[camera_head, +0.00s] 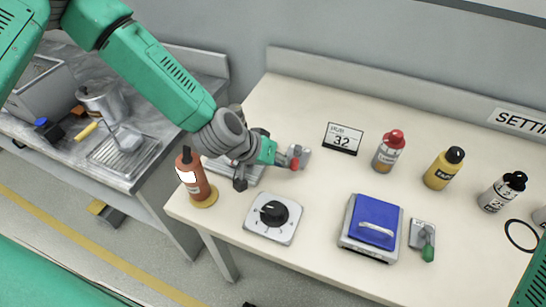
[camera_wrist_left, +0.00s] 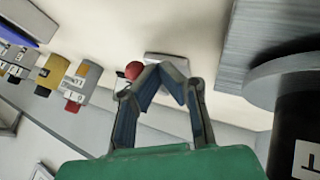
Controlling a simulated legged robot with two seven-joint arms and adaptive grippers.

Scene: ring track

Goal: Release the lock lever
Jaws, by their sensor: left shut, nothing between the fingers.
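A small grey plate with a red-knobbed lever (camera_head: 295,163) stands on the table left of the number card. In the left wrist view the red knob (camera_wrist_left: 134,69) shows just left of my fingertips, with its pale plate (camera_wrist_left: 168,56) behind them. My left gripper (camera_head: 282,159) reaches the lever from the left. Its fingers (camera_wrist_left: 163,68) are shut and empty, close to the knob; I cannot tell whether they touch it. A second grey plate with a green-knobbed lever (camera_head: 426,245) lies right of the blue-lidded box (camera_head: 350,238). My right gripper is not in view.
A grey dial box (camera_head: 260,228) and a brown bottle (camera_head: 191,176) stand at the table's left front. Red-capped (camera_head: 389,150), yellow (camera_head: 442,170) and white (camera_head: 497,193) bottles stand along the right. A metal bench with a pot (camera_head: 104,101) is at left. The table centre is clear.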

